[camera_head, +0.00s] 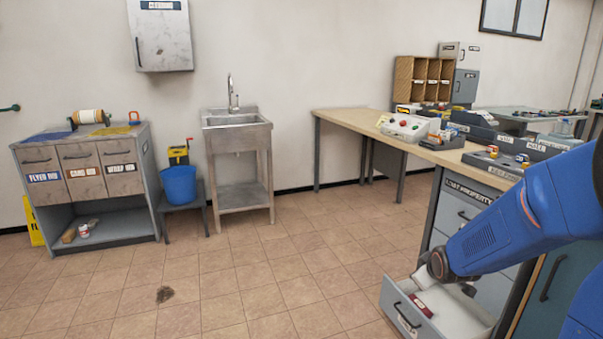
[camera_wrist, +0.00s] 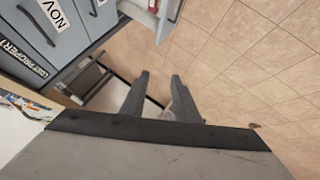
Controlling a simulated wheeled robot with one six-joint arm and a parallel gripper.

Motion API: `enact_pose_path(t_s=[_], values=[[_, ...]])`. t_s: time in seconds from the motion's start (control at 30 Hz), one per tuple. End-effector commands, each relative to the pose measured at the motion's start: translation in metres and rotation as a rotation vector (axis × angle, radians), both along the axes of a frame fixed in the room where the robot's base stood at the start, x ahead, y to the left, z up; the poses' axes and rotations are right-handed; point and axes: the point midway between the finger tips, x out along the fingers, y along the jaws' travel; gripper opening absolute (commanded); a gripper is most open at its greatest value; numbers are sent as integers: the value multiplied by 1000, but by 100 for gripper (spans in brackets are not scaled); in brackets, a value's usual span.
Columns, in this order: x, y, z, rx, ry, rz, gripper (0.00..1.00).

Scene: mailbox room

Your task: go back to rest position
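My blue arm reaches in from the right in the head view and ends near the open bottom drawer (camera_head: 455,318) of the grey cabinet. My gripper (camera_wrist: 159,75) shows in the wrist view with its two dark fingers apart and nothing visible between them. In the head view the fingers cannot be made out clearly. A dark red item (camera_head: 422,304) with a pale part lies in the drawer's front area.
The "Lost Property" cabinet (camera_wrist: 30,62) stands under a long worktable (camera_head: 340,116) with trays and boxes. A sink (camera_head: 236,125), a blue bucket (camera_head: 179,185) and a sorting cabinet (camera_head: 95,175) line the back wall. The tiled floor (camera_head: 250,270) is mostly clear, with one dark stain.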

Motion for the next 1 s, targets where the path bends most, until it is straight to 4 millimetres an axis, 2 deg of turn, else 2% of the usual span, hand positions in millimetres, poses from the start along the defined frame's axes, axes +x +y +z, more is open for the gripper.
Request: enact_pose_path(t_s=[0.03,0.1,0.27,0.5,0.8,1.0], values=[[-11,4,12,15,7,-17,28],[-27,8,22,41,26,-43,28],[-66,19,46,99,69,-103,28],[-130,35,74,187,136,-197,28],[-219,54,99,293,220,-310,28],[-280,65,109,358,280,-383,28]])
